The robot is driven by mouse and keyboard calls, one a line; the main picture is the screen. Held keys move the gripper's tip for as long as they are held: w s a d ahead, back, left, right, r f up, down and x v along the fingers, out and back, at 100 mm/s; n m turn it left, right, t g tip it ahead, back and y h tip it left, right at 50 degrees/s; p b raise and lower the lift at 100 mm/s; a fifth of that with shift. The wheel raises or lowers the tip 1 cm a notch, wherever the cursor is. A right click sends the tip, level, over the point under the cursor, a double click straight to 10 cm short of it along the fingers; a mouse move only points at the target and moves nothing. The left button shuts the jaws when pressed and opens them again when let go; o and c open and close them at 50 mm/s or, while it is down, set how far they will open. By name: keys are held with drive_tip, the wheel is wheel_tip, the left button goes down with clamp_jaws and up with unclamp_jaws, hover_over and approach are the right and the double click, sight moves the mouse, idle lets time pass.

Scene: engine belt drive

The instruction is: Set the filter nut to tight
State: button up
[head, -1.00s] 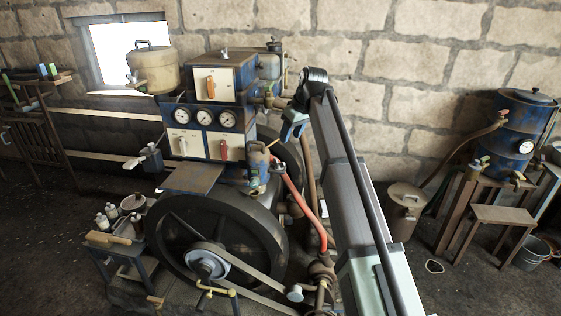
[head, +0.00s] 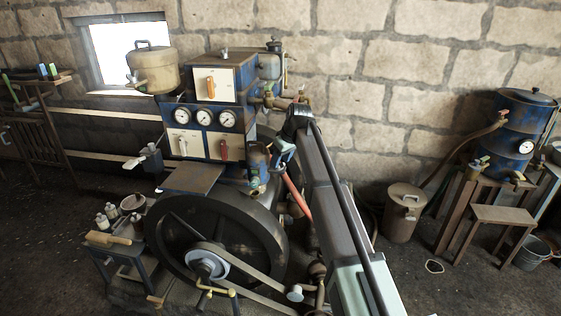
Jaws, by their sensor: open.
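My gripper (head: 280,161) hangs at the end of my arm, just right of a small blue cylinder (head: 257,158) with a pale fitting below it, on the side of the engine. The gripper is open, and I see nothing between its fingers. The fingers are small and partly hidden by my arm. I cannot make out the filter nut for certain; it may be on that cylinder or among the brass pipe fittings (head: 270,101) above it. Whether the gripper touches the cylinder cannot be told.
The large dark flywheel (head: 170,225) and its belt (head: 262,280) stand below left of the gripper. A red hose (head: 296,197) runs close beneath it. The panel with gauges (head: 205,117) is left. A lidded can (head: 403,212) stands on the floor at right.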

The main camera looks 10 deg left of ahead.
drive_tip(key=shift+w+a+f, duration=0.15)
drive_tip(key=shift+a+f, duration=0.05)
drive_tip(key=shift+f, duration=0.45)
clamp_jaws()
